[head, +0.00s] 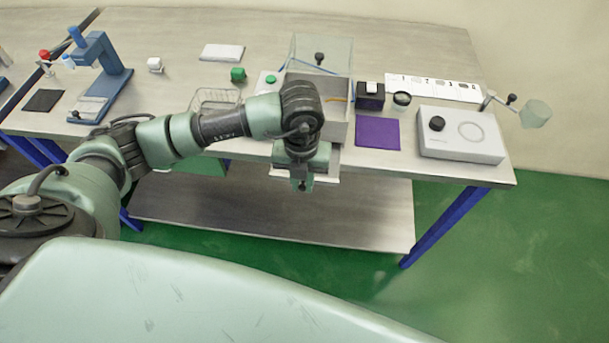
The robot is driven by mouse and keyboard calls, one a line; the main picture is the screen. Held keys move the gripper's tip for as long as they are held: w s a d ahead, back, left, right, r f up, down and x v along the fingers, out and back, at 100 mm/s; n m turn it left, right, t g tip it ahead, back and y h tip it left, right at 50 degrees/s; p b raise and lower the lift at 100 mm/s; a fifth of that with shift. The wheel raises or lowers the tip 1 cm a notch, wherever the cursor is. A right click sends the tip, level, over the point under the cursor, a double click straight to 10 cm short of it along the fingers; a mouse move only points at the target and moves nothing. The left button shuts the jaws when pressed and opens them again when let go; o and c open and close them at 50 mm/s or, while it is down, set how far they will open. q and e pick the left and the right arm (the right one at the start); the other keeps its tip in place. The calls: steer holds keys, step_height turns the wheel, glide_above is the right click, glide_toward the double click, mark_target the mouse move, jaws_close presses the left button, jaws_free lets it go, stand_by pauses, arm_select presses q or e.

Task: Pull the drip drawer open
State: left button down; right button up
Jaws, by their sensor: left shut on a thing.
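The grey box-shaped machine (337,127) stands at the table's front edge, with a raised clear lid (322,52) at its back. The pale drip drawer (327,179) shows below the machine and sticks out past the table edge, so it is at least partly open. My left gripper (302,187) points down at the drawer's front and is shut on it. The gripper and wrist hide the drawer's handle and most of its inside. My right gripper is not in view.
A purple mat (378,134), a small dark box (370,96) and a white unit with a black knob (460,134) stand to the right. A wire basket (214,98) and a blue press (104,65) are to the left. Open space lies before the table.

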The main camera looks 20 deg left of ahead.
arm_select(q)
steer(key=shift+s+d, duration=0.1)
steer(key=shift+s, duration=0.2)
steer(key=shift+r, duration=0.1)
steer(key=shift+w, duration=0.1)
steer(key=c, duration=1.4)
jaws_free()
steer(key=shift+o, duration=0.3)
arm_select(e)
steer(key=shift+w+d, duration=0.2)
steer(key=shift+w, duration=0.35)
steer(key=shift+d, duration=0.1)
